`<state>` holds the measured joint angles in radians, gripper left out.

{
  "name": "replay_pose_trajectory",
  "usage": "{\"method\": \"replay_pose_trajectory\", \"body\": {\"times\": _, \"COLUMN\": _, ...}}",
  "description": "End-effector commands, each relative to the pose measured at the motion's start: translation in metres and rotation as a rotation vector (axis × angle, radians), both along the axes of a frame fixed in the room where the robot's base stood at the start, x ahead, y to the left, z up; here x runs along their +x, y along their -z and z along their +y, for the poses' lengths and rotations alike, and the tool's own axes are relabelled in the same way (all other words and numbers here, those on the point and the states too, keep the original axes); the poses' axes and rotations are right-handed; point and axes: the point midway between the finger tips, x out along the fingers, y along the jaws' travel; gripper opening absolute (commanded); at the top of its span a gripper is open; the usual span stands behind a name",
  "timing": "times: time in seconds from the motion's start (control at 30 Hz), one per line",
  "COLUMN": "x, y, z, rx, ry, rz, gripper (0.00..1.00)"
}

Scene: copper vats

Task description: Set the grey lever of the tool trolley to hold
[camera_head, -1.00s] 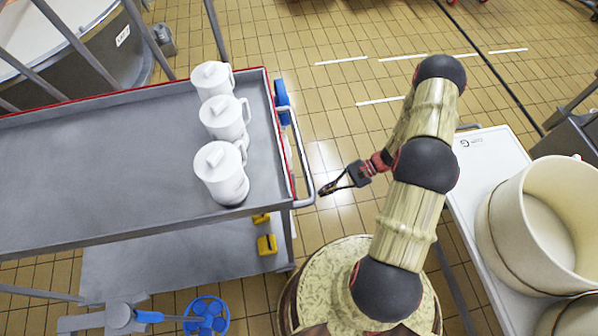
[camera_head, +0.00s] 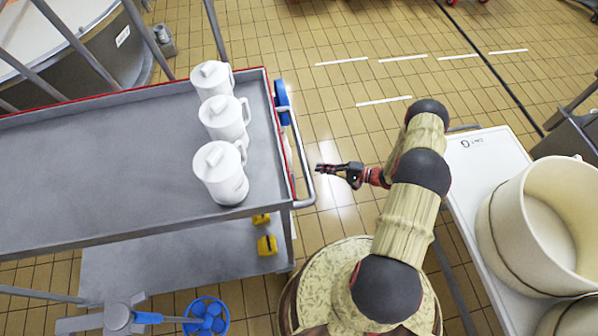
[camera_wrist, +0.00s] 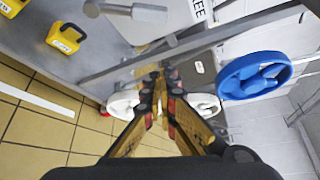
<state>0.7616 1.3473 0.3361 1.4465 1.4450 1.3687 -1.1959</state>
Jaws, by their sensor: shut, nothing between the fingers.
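The grey trolley (camera_head: 90,150) stands at left in the head view, with a tubular end handle (camera_head: 302,150) at its right end. My gripper (camera_head: 320,170) is just right of this handle, pointing left, with a small gap seemingly between them. In the wrist view my gripper (camera_wrist: 164,78) is shut and empty, pointing at the trolley's end. No hold marking is readable.
Three white jugs (camera_head: 224,118) stand on the trolley top. A blue wheel (camera_wrist: 254,76) is at its end. Yellow blocks (camera_head: 266,245) sit on the lower shelf. A white table (camera_head: 485,165) with large cream tubs (camera_head: 560,205) is at right.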

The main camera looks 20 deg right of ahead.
Motion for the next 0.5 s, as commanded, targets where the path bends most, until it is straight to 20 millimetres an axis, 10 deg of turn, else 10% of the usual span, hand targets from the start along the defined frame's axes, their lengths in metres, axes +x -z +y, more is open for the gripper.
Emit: {"method": "replay_pose_trajectory", "body": {"times": 0.5, "x": 0.008, "y": 0.004, "z": 0.013, "rx": -0.001, "ry": -0.005, "rz": -0.001, "gripper": 0.00}}
